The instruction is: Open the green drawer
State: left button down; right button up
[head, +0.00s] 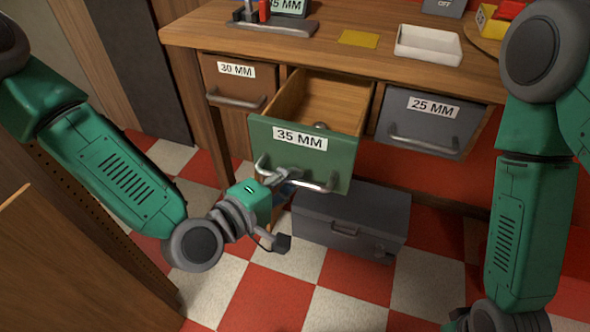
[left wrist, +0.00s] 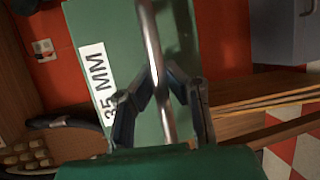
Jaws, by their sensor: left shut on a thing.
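The green drawer (head: 318,163) with the 35 MM label is pulled well out of the wooden workbench, and its wooden inside shows. A small grey round thing (head: 320,126) shows just behind its front panel. The metal handle (head: 318,184) runs across the lower part of the front. My left gripper (head: 285,178) is shut on this handle, toward its left half. In the left wrist view, the two fingers (left wrist: 163,82) close around the handle bar (left wrist: 155,50), beside the label on the green front (left wrist: 85,30). My right gripper is outside the head view; only its arm shows.
A brown 30 MM drawer (head: 237,84) and a grey 25 MM drawer (head: 420,120) flank the green one, both looking shut. A grey toolbox (head: 350,225) stands on the checkered floor below. A white tray (head: 428,44) lies on the workbench (head: 330,45).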

pick_arm(q)
jog(key=shift+s+a+f, duration=0.15)
jog(key=shift+s, duration=0.2)
jog(key=c, duration=1.6)
grip_release()
jog(key=shift+w, duration=0.1)
